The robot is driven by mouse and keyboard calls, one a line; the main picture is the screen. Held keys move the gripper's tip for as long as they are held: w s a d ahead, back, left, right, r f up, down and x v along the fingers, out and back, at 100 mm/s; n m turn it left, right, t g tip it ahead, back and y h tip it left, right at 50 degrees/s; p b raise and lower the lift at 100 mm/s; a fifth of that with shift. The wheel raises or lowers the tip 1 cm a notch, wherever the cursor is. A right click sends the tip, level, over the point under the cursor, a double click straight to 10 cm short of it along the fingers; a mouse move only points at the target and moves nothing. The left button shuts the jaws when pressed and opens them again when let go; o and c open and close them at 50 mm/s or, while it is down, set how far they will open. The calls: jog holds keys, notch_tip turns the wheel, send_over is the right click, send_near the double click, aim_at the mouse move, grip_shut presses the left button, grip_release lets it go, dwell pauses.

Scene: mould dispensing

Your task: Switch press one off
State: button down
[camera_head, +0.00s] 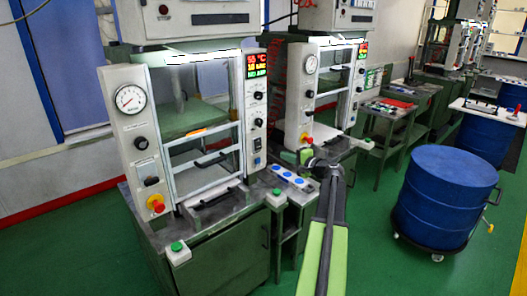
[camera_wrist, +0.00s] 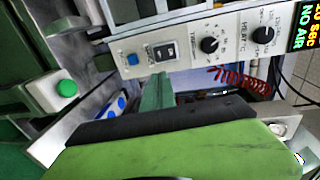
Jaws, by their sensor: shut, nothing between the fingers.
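The near press (camera_head: 185,130) stands at the left with a lit display (camera_head: 257,66) on its right-hand panel. In the wrist view this panel (camera_wrist: 185,50) carries a blue button (camera_wrist: 132,59), a black rocker switch (camera_wrist: 161,57) and two black knobs (camera_wrist: 210,44). The display (camera_wrist: 305,25) reads "10 sec" and "NO AIR". My gripper (camera_wrist: 157,88) is shut and empty, its dark green fingertips just below the rocker switch in the wrist view. I cannot tell whether they touch it. In the head view my gripper (camera_head: 296,157) is right of the panel.
A second press (camera_head: 318,90) stands behind. A blue drum (camera_head: 445,200) is at the right. Green floor (camera_head: 380,265) is open between.

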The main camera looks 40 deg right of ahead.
aim_at(259, 148)
jog(key=shift+w, duration=0.1)
jog(key=w, duration=0.4)
jog(key=w+f+b, duration=0.1)
jog(key=w, duration=0.4)
jog(key=w+d+f+b, duration=0.1)
jog(key=w, duration=0.3)
jog(key=shift+w, duration=0.4)
jog(key=shift+f, duration=0.1)
jog(key=shift+w, duration=0.2)
jog(key=shift+s, duration=0.1)
jog(key=s+a+f+b, duration=0.1)
jog(key=s+f+b, duration=0.1)
jog(key=s, duration=1.1)
jog(key=shift+s, duration=0.4)
